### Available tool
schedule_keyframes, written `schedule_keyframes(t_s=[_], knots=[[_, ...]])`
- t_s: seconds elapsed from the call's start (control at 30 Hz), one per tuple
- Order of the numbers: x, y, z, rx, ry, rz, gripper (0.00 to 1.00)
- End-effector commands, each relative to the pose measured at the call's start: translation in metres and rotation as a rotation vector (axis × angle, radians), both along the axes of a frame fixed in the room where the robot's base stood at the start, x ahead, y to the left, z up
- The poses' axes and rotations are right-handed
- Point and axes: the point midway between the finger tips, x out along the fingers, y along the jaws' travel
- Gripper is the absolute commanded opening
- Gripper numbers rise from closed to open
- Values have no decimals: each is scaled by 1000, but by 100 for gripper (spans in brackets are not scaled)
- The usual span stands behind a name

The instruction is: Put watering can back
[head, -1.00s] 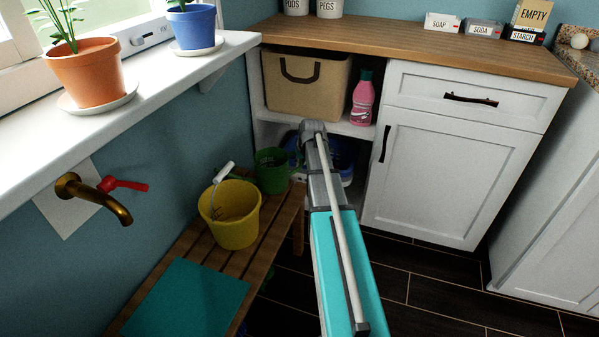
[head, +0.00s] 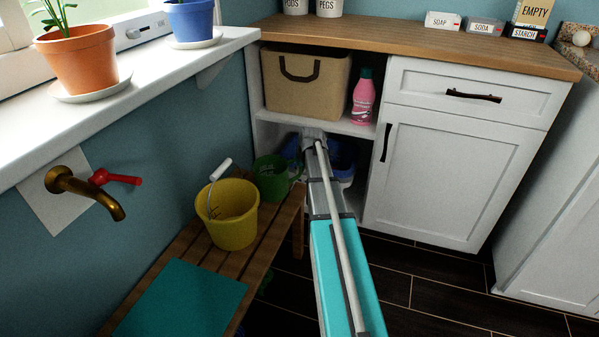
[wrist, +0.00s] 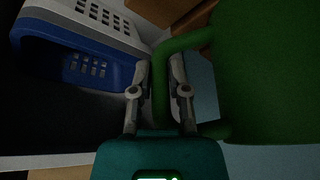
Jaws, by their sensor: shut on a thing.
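The green watering can (head: 270,178) is at the far end of the wooden bench in the head view, partly behind the yellow bucket. In the wrist view its green body (wrist: 268,70) fills the right side, and its handle (wrist: 160,88) runs between the fingers of my gripper (wrist: 160,75). My gripper is shut on that handle. In the head view my arm reaches toward the open lower shelf and hides most of the gripper. I cannot tell whether the can's base touches the bench.
A yellow bucket (head: 232,222) stands on the slatted bench (head: 262,252), near a teal mat (head: 185,298). A blue basket (wrist: 75,62) and a white basket (wrist: 105,22) sit left of the gripper in the wrist view. A tan basket (head: 298,90) and pink bottle (head: 363,98) fill the shelf above.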

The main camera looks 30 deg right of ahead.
Motion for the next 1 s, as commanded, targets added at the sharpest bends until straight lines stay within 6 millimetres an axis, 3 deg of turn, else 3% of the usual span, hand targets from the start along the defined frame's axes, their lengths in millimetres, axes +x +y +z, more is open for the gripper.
schedule_keyframes(t_s=[0.27,0.3,0.5,1.0], knots=[[0,1,-3,1,0,0,0],[0,0,-3,0,0,1,24],[0,1,-2,0,0,1,56],[0,1,1,1,0,1,56]])
